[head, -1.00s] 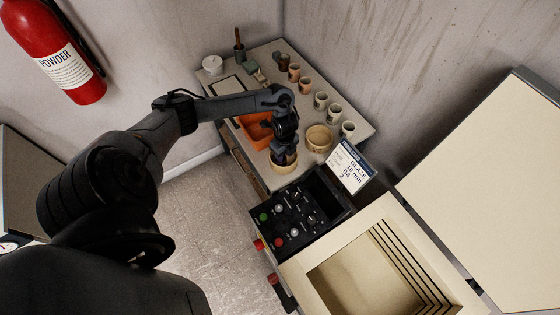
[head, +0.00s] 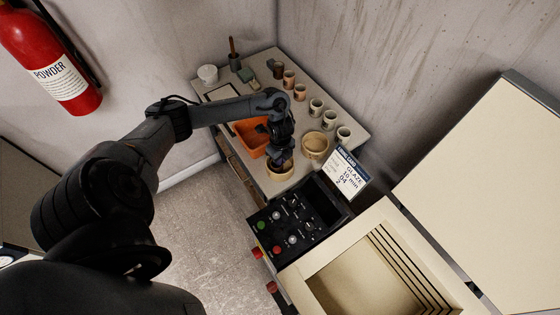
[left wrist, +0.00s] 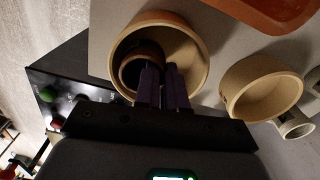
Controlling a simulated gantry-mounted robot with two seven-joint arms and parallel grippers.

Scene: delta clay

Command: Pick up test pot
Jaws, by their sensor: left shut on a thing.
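In the left wrist view a small brown pot (left wrist: 129,70) shows inside a larger tan bowl (left wrist: 196,45). The bowl also shows in the head view at the table's near end (head: 268,176). My left gripper (left wrist: 160,72) reaches down into this bowl from above, its dark fingers close together and shut on the small pot's wall. In the head view the left gripper (head: 280,160) hides most of the bowl's inside, and the small pot cannot be made out there. Whether the pot touches the bowl's floor I cannot tell. My right gripper is not in view.
A second tan bowl (head: 316,147) stands close to the right. A row of small cups (head: 316,107) runs along the wall side. An orange tray (head: 249,140) lies behind the gripper. A black control box (head: 300,215), a sign (head: 345,174) and an open kiln (head: 375,270) stand nearer.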

